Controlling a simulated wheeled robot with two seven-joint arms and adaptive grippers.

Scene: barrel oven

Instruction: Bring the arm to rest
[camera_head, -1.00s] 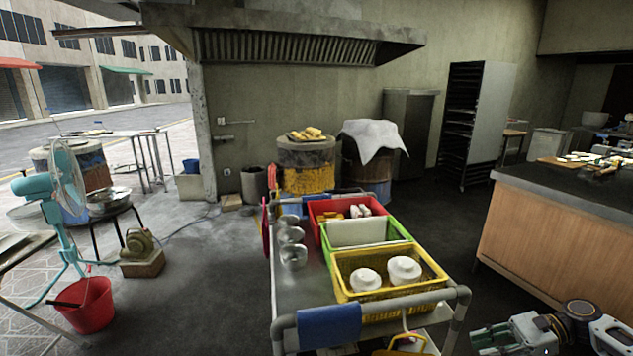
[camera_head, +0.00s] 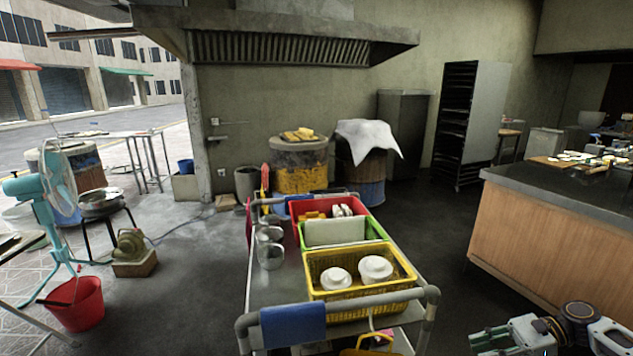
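My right gripper (camera_head: 492,338) is at the bottom right corner, in front of the wooden counter and to the right of the cart. Its fingers point left, and no object shows between them. The fingers are small and partly cut off by the lower edge, so I cannot tell whether they are open or shut. Part of my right arm (camera_head: 580,322) shows beside it. My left gripper and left arm are out of view.
A metal cart (camera_head: 262,290) stands ahead, holding red, green and yellow baskets (camera_head: 322,290). A wood-sided counter (camera_head: 560,240) is at right. A red bucket (camera_head: 78,305) and teal fan (camera_head: 45,200) are at left. Barrel ovens (camera_head: 298,172) stand behind.

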